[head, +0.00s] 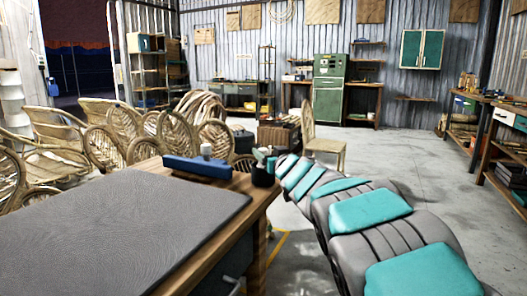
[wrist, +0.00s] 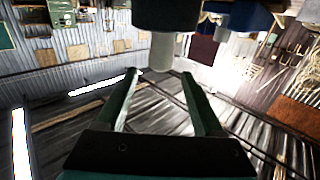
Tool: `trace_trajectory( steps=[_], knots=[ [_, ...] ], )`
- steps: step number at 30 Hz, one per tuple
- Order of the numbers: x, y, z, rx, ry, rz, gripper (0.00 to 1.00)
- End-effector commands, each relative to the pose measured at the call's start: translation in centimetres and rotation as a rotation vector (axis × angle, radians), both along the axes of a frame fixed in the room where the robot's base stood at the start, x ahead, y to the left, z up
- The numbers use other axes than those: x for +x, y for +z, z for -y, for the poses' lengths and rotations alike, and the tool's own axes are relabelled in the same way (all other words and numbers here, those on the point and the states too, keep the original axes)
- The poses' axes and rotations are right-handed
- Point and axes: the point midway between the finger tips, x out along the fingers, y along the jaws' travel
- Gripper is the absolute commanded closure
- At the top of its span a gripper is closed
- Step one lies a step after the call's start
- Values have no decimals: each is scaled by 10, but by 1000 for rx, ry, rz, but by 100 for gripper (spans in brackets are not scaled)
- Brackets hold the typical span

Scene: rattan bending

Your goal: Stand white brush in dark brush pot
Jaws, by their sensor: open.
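The dark brush pot (head: 263,174) stands at the right corner of the wooden desk, and my gripper (head: 264,154) is right above it. In the wrist view, which is upside down, the pot (wrist: 166,14) is a dark shape at the top edge. A pale cylinder, which looks like the white brush (wrist: 162,50), stands out of the pot. Its free end lies between the tips of my open gripper (wrist: 159,76), with gaps to both fingers. How deep it sits in the pot is hidden. In the head view I cannot make the brush out.
The desk (head: 262,200) carries a grey mat (head: 140,225). A long blue object (head: 196,167) with a pale knob-like piece (head: 206,150) lies left of the pot. Rattan chairs (head: 105,145) stand behind the desk. Open floor (head: 425,175) lies to the right.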

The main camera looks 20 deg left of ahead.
Motion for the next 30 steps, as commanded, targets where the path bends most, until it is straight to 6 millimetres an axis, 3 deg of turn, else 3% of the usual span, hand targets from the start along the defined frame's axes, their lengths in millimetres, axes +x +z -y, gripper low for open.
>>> trace_trajectory(
  steps=[10,23,26,29,30],
  knots=[
    [-30,1,26,1,-1,0,30],
    [-35,-1,34,-2,-8,-4,30],
    [-29,-5,58,-24,-67,-26,30],
    [-22,-16,116,-72,-202,-84,30],
    [-21,-26,147,-102,-272,-125,30]
  ],
)
